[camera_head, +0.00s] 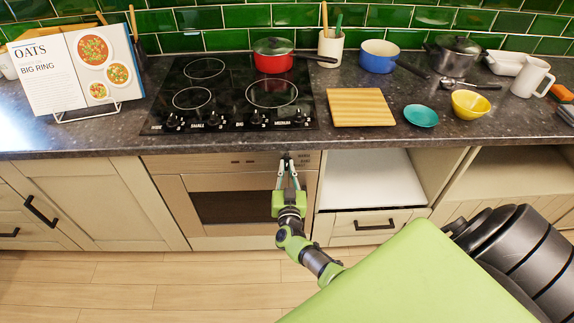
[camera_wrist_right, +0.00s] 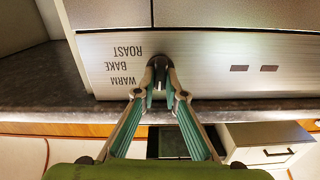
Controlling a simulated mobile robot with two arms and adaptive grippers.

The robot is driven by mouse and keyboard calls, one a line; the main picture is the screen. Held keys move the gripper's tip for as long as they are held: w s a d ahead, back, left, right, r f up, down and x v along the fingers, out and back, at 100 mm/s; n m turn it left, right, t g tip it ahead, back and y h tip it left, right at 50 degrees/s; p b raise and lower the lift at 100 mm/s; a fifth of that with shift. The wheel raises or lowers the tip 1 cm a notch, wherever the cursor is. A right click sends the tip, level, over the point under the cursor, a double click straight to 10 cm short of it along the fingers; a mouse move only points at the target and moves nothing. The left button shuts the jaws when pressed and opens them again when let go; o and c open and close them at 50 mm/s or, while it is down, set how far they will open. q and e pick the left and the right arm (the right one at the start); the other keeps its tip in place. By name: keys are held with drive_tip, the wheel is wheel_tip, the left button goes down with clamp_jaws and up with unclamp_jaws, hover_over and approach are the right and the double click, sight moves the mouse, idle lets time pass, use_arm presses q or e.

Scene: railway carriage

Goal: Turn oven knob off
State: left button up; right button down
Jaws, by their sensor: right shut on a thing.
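The oven (camera_head: 235,207) is set under the counter, with a steel control panel (camera_wrist_right: 215,65) along its top. The dark oven knob (camera_wrist_right: 158,64) is on this panel, beside the words ROAST, BAKE and WARM, which appear upside down in the right wrist view. My right gripper (camera_head: 287,160) reaches up to the panel's right part in the head view. In the wrist view its fingers (camera_wrist_right: 160,88) are closed around the knob, one on each side. The fingertips partly hide the knob, and I cannot tell its setting. My left gripper is out of view.
Above the oven is a black cooktop (camera_head: 230,95) with its own knobs along the front edge and a red pot (camera_head: 273,55). A cutting board (camera_head: 360,107) and bowls stand to the right. The oven door is shut. The open compartment (camera_head: 370,180) beside it is empty.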

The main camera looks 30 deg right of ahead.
drive_tip(key=shift+w+d+r+n, duration=0.1)
drive_tip(key=shift+w+r+n, duration=0.05)
drive_tip(key=shift+r+n, duration=0.3)
idle(0.3)
drive_tip(key=c, duration=2.1)
unclamp_jaws()
drive_tip(key=shift+f, duration=0.1)
drive_tip(key=shift+f, duration=0.2)
drive_tip(key=v, duration=1.2)
drive_tip(key=shift+f, duration=0.1)
